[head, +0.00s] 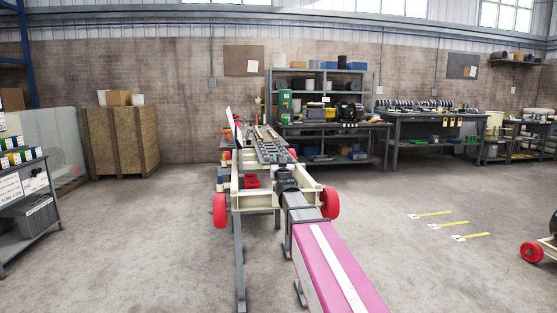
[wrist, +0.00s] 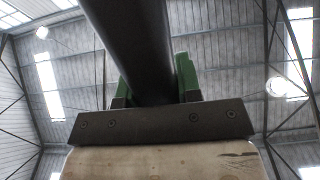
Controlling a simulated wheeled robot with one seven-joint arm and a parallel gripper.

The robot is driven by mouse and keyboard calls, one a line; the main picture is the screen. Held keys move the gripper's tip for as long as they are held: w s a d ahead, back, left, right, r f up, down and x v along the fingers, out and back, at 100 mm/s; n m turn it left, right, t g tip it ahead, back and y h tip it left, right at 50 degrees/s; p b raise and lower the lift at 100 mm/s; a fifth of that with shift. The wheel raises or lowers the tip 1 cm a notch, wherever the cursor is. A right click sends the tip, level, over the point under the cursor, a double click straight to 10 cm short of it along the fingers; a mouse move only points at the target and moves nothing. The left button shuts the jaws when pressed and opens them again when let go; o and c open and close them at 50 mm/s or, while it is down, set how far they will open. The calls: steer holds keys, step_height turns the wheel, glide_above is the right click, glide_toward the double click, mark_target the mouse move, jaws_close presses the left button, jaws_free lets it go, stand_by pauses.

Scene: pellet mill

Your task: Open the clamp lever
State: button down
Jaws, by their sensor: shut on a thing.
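In the wrist view a thick dark bar, taken to be the clamp lever (wrist: 132,40), runs from the top edge down between the green fingers of my gripper (wrist: 152,82). One finger is on each side of the bar and the gripper is shut on it. A dark bolted plate hides the bar's lower end. In the head view a cream frame (head: 236,201) with red wheels stands mid-floor, with a long grey machine part on top. The lever and my fingers cannot be made out there.
A workbench with shelves (head: 319,91) stands behind the frame, and another bench (head: 437,118) is at the right. A wooden crate (head: 121,140) is at the left back. A cart (head: 25,190) is at the left edge.

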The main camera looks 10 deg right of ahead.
steer(key=shift+s+f+t, duration=0.35)
steer(key=shift+s+t, duration=0.4)
steer(key=shift+t, duration=0.15)
steer(key=shift+s+f+t, duration=0.3)
steer(key=shift+s+t, duration=0.4)
steer(key=shift+t, duration=0.2)
steer(key=c, duration=0.8)
jaws_free()
steer(key=v, duration=1)
steer(key=shift+s+f, duration=0.3)
